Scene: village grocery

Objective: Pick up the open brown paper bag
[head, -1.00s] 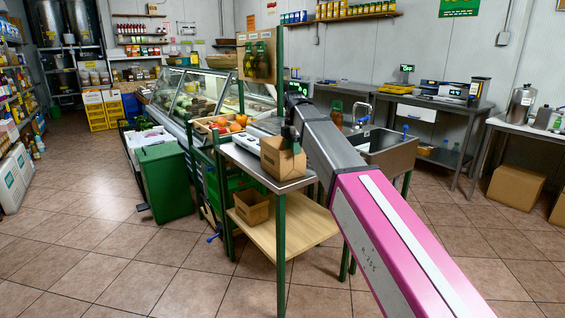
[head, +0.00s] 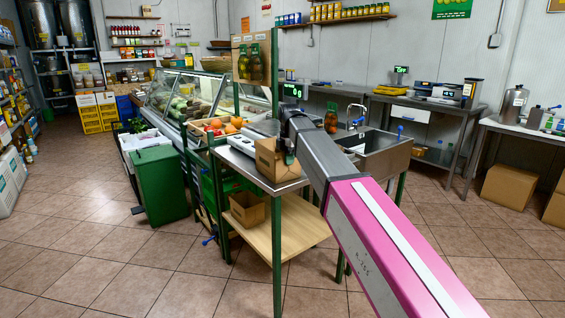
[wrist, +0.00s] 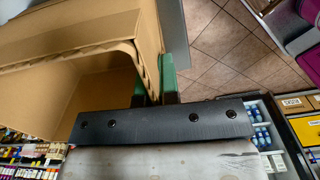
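The open brown paper bag (head: 270,160) stands upright on the metal top of a small green-legged table. It fills the upper left of the wrist view (wrist: 50,100), with its open mouth and zigzag rim showing. My gripper (head: 287,148) is over the bag's right side, partly hidden by my arm. In the wrist view my two green fingertips (wrist: 155,90) straddle the bag's wall, one on the inside and one on the outside. They are a small distance apart. Whether they press on the wall is too unclear to tell.
A second brown box (head: 247,209) stands on the wooden lower shelf (head: 290,235). A scale (head: 262,127) is behind the bag on the metal top (head: 240,160). A fruit crate (head: 208,130), a green bin (head: 160,180) and a sink (head: 375,143) are close by. The floor in front is clear.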

